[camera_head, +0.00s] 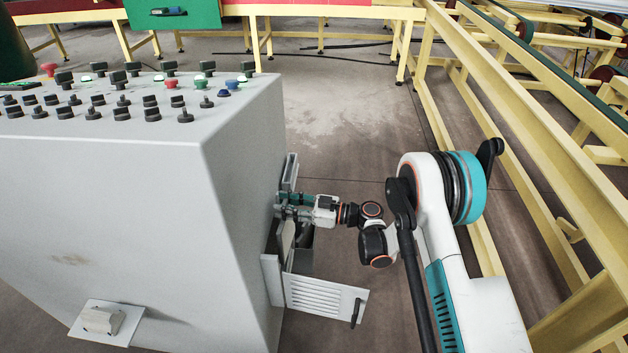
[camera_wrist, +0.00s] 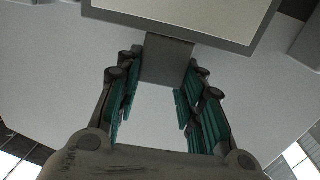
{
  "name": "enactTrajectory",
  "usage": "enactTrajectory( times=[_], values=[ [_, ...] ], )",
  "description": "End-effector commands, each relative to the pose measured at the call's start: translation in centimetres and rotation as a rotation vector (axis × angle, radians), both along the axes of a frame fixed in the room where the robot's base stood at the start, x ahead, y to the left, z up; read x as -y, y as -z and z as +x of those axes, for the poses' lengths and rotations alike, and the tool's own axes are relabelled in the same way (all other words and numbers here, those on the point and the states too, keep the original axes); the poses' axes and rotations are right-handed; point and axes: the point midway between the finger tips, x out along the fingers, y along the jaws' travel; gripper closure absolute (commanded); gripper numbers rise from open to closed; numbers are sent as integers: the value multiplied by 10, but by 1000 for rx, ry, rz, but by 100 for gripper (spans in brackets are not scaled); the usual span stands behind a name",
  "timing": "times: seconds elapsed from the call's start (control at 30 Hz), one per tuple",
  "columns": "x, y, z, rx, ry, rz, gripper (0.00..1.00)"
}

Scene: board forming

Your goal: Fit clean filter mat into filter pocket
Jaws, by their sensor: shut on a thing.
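My gripper (camera_head: 287,205) is at the right side of the grey cabinet, above the filter pocket (camera_head: 272,275). In the wrist view, my gripper (camera_wrist: 158,105) is shut on a grey tab (camera_wrist: 165,62). In the head view, a pale panel that looks like the mat (camera_head: 288,240) hangs upright below my fingers, at the pocket opening. Its lower part is hidden, so I cannot tell how deep it sits.
The pocket's louvred door (camera_head: 325,298) stands open, sticking out below my gripper. The grey cabinet (camera_head: 130,200) carries several knobs on top. A small plate (camera_head: 90,335) with a pale block is at lower left. Yellow rails (camera_head: 500,110) run along the right. Floor between is clear.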

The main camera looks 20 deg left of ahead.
Motion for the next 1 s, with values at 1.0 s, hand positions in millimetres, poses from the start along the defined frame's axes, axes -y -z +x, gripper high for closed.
enactTrajectory(
  times=[1.0],
  values=[
    [-12,28,-29,3,-114,5,91]
  ],
)
